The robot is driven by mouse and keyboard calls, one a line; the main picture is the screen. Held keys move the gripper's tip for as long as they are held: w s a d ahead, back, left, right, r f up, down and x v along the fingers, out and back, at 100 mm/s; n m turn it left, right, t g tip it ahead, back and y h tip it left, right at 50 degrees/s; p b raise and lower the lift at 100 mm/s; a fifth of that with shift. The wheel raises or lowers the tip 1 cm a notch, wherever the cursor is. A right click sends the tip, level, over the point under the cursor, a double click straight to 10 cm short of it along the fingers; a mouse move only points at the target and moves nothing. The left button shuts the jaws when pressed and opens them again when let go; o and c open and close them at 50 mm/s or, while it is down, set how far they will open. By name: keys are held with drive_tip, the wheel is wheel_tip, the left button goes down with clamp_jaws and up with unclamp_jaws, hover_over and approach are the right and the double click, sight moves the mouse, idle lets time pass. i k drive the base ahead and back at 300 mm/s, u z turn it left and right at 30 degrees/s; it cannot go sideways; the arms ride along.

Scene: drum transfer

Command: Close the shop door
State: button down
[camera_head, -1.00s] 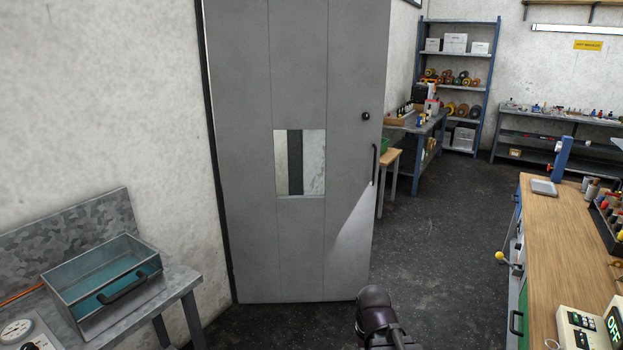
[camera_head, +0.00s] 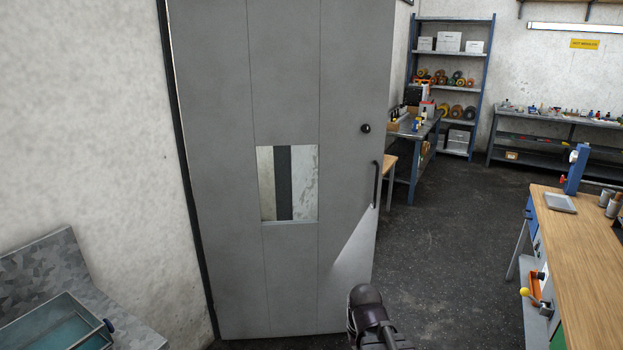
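The shop door (camera_head: 222,110) is a tall grey panelled door with a small window (camera_head: 287,183), a round black knob (camera_head: 366,128) and a dark vertical handle (camera_head: 376,184) near its right edge. Its left edge meets the white wall. The door stands open, with the room visible past its right edge. A dark part of my arm (camera_head: 370,318) shows at the bottom, in front of the door's lower right corner. My gripper's fingers cannot be made out. I cannot tell whether anything touches the door.
A metal bench with a blue-lined tray (camera_head: 60,325) stands at the lower left. A wooden-topped workbench (camera_head: 585,260) is on the right. Shelves (camera_head: 452,75) and a blue bench (camera_head: 412,130) stand behind. Dark floor (camera_head: 450,250) between door and workbench is clear.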

sight(250, 74)
drive_tip(key=i, duration=1.65)
drive_tip(key=u, duration=0.5)
